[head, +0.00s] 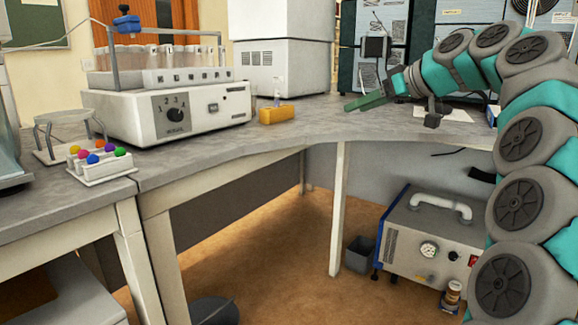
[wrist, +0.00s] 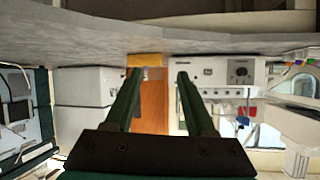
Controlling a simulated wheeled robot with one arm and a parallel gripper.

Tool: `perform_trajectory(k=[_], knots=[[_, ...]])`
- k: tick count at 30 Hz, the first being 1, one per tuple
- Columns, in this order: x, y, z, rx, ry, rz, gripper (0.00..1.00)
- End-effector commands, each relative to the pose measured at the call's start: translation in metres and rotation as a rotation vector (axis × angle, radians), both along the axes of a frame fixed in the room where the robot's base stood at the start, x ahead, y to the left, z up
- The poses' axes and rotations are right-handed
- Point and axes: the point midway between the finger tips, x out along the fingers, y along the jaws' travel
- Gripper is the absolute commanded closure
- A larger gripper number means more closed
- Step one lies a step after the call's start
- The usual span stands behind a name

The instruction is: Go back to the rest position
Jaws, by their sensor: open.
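My gripper (head: 356,104) has green fingers and reaches out at the end of my teal and grey arm, over the right part of the bench in the head view. In the wrist view, which is upside down, the two fingers of my gripper (wrist: 157,73) stand apart with nothing held between them. A yellow block (head: 277,114) stands on the bench, to the left of the gripper and apart from it. The yellow block (wrist: 145,60) also shows beyond the fingertips in the wrist view.
A white machine (head: 205,112) with a dial and a tube rack stands left on the grey bench (head: 330,120). A small rack (head: 103,170) with coloured caps is at far left. A pump box (head: 425,240) and a bin (head: 358,254) stand below.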

Motion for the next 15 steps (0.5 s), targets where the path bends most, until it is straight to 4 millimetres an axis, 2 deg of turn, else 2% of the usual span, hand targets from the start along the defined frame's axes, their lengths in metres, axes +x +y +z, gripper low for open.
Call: perform_trajectory(k=[8,11,15], knots=[[-0.033,0.038,-0.037,-0.006,0.156,0.014,0.45],[-0.056,0.056,-0.061,-0.019,0.247,0.011,0.45],[-0.098,0.08,-0.105,-0.06,0.391,-0.007,0.45]])
